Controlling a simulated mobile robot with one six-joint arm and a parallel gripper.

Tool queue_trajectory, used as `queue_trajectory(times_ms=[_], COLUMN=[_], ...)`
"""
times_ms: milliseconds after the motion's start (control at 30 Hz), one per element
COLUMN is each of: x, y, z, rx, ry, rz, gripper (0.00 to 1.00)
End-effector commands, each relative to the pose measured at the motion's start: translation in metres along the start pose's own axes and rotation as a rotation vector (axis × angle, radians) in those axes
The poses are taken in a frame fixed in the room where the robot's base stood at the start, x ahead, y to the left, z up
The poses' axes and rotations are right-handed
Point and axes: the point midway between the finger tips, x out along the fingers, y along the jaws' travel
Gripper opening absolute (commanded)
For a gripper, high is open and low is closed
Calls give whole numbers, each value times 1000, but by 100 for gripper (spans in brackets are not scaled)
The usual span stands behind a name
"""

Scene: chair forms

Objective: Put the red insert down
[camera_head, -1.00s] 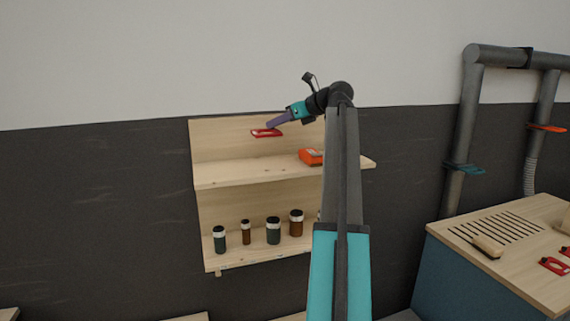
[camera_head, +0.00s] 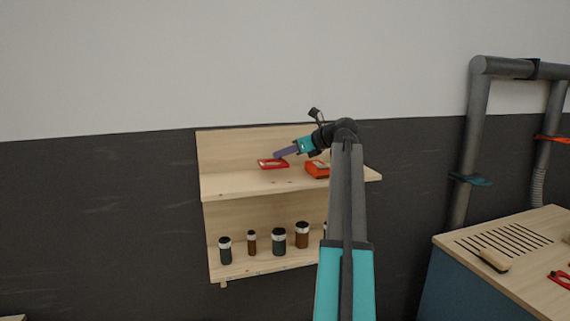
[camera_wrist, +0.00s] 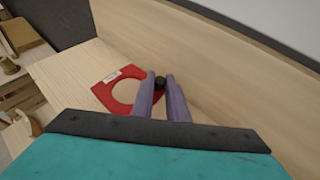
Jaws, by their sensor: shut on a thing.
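The red insert (camera_head: 272,164) is a flat red plate at the upper shelf of a wooden wall shelf (camera_head: 240,187). In the wrist view the red insert (camera_wrist: 112,89) shows a large round hole, a small white label and a dark knob (camera_wrist: 160,83). My gripper (camera_head: 280,154) reaches in from the right. In the wrist view the purple fingers of my gripper (camera_wrist: 160,82) are shut on the knob. The insert looks very low over the shelf board; I cannot tell whether it touches.
An orange-red device (camera_head: 317,169) stands on the same upper shelf, right of the insert. Several dark and brown jars (camera_head: 279,238) stand on the lower shelf. The upper board left of the insert is clear. A workbench with a slotted top (camera_head: 505,238) stands at the right.

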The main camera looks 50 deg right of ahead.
Motion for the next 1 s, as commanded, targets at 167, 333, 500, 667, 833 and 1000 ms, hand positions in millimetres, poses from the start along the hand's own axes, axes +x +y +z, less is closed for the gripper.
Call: queue_trajectory(times_ms=[167,333,500,667,833,1000], x=[3,11,15,15,15,16], y=[1,1,0,-1,-1,-1], z=[-8,-25,-34,-34,-35,-38], rx=[2,2,1,1,1,1], ry=[0,0,0,-1,0,0], rz=[0,-1,-1,-1,-1,-1], gripper=[0,0,0,0,0,20])
